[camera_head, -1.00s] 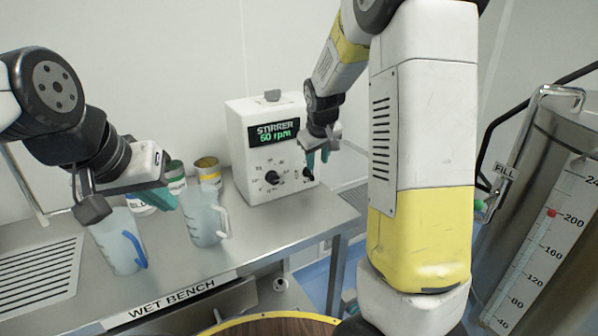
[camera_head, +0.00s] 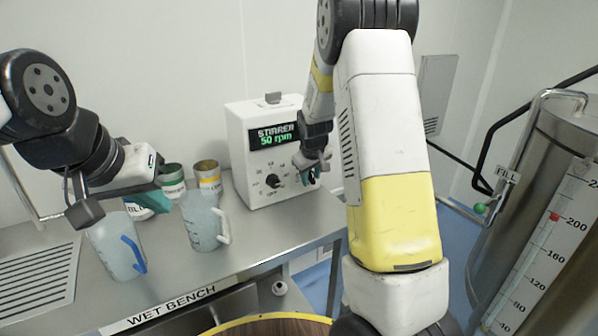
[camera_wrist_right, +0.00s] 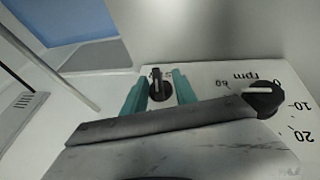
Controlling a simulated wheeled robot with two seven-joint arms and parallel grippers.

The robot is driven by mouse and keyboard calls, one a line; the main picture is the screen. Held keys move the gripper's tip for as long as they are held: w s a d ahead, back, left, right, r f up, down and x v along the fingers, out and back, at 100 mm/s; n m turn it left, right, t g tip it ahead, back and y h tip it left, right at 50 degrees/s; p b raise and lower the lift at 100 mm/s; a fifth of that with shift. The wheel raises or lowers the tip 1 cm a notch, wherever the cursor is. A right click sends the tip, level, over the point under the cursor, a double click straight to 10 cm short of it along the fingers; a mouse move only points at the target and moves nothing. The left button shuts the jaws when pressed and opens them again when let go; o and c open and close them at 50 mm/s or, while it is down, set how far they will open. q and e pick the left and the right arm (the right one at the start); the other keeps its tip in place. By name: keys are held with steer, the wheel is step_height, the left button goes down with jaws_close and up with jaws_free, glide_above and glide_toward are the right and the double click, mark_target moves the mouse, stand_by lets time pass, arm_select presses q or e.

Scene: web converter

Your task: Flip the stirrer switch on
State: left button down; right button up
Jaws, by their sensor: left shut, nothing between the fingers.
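The stirrer (camera_head: 238,150) is a white box on the bench with a green-lit display reading "STIRRER" and an rpm figure. A black dial (camera_head: 273,181) with a white pointer is on its front; it also shows in the right wrist view (camera_wrist_right: 264,97). The stirrer switch (camera_wrist_right: 160,91), a round black base with an upright lever, shows in the right wrist view. My right gripper (camera_head: 312,163) is at the stirrer's right front, its teal fingers (camera_wrist_right: 159,100) apart on either side of the switch. Contact cannot be told.
Two translucent jugs, one with a blue handle (camera_head: 118,246) and one with a white handle (camera_head: 203,222), stand left of the stirrer with several tins (camera_head: 208,175) behind. A steel tank (camera_head: 548,180) stands at the far right. The bench front (camera_head: 280,235) before the stirrer is clear.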

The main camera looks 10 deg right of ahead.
jaws_close()
steer(key=shift+w, duration=0.1)
steer(key=shift+d+f+g+y, duration=0.1)
steer(key=shift+d+g+y, duration=0.1)
steer(key=shift+g+y, duration=0.35)
steer(key=shift+w+a+m+y, duration=0.1)
steer(key=shift+m+y, duration=0.2)
steer(key=shift+y, duration=0.55)
jaws_free()
steer(key=shift+w+a, duration=0.1)
